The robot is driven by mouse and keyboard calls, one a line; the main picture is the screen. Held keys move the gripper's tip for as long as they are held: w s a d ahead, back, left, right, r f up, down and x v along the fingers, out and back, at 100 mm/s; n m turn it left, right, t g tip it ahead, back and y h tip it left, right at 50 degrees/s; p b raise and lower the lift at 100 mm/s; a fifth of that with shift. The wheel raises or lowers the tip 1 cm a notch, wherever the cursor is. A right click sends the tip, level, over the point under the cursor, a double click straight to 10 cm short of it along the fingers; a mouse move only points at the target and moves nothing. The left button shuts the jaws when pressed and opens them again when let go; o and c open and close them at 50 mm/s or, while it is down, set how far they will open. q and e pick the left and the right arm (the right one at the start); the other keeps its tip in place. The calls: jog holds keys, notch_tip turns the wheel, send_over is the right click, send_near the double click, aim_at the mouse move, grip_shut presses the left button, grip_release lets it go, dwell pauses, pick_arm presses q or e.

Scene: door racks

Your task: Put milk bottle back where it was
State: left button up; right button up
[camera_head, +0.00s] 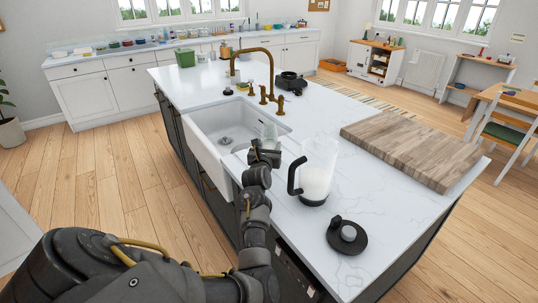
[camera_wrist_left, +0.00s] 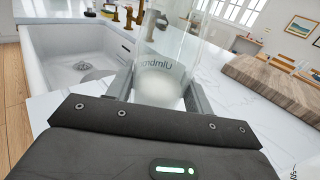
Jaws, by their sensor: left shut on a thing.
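The milk bottle (camera_wrist_left: 162,78) is clear glass with dark lettering and a white patch low in it. It stands about upright between the two fingers of my left gripper (camera_wrist_left: 158,92) in the left wrist view. In the head view the see-through bottle (camera_head: 269,131) shows faintly just beyond my left gripper (camera_head: 265,147), at the sink's near right corner. The gripper is shut on the bottle. Whether the bottle's base touches the counter cannot be told. My right gripper is not in view.
The white sink (camera_head: 222,130) with a brass faucet (camera_head: 262,70) lies left of the bottle. A clear jug (camera_head: 318,172) with a black handle stands close on the right. A round black-and-grey item (camera_head: 346,236) and a wooden board (camera_head: 412,148) are farther right.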

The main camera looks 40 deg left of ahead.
pick_arm(q)
notch_tip(320, 180, down, 3)
jog(key=shift+f+p, duration=0.2)
jog(key=shift+p, duration=0.2)
jog(key=shift+f, duration=0.1)
jog(key=shift+f, duration=0.2)
jog(key=o, duration=1.3)
jog(key=shift+o, duration=0.2)
